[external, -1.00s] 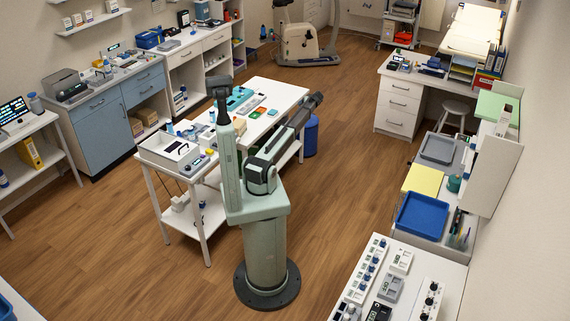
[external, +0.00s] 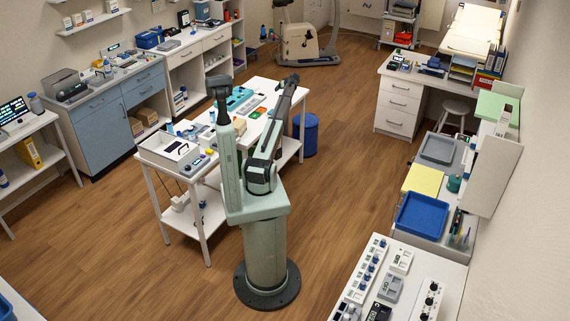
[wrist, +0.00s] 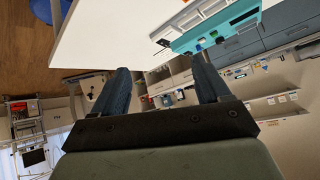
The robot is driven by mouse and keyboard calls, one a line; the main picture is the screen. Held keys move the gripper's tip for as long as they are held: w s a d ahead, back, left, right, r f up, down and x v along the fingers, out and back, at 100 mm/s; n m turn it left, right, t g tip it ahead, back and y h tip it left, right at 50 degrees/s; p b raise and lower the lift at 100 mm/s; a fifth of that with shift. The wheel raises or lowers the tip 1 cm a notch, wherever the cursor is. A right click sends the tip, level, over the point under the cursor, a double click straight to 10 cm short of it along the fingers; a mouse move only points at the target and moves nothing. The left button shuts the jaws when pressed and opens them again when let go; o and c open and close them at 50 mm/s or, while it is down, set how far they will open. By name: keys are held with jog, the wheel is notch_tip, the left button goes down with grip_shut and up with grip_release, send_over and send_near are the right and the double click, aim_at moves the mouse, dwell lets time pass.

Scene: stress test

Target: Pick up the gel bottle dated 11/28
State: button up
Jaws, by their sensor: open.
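No date can be read in any view, so I cannot tell which thing is the gel bottle dated 11/28. Small blue-and-white bottle-like items (external: 170,128) stand at the left end of the white table, too small to identify. My gripper (wrist: 160,74) is open in the wrist view, with two dark fingers wide apart and nothing between them. In the external view my arm reaches over the table's right part, and its fingers cannot be made out.
Blue cabinets (external: 143,92) line the left wall. Open floor lies right of the table.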

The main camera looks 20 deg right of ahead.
jog(key=w+a+f+n+g, duration=0.1)
jog(key=w+a, duration=0.1)
jog(key=a, duration=1)
jog(key=w+a+f+n+g, duration=0.1)
jog(key=a+f+g, duration=0.1)
jog(key=a, duration=1)
jog(key=n+g+h, duration=0.1)
jog(key=n+g, duration=0.1)
send_near(213, 113)
jog(key=shift+w+d+x, duration=0.1)
jog(key=shift+w+x, duration=0.1)
jog(key=shift+x, duration=3.15)
jog(key=shift+w+d+x, duration=0.1)
jog(key=shift+w+x, duration=0.05)
jog(key=shift+x, duration=3.25)
jog(key=shift+r, duration=0.15)
jog(key=c, duration=1.1)
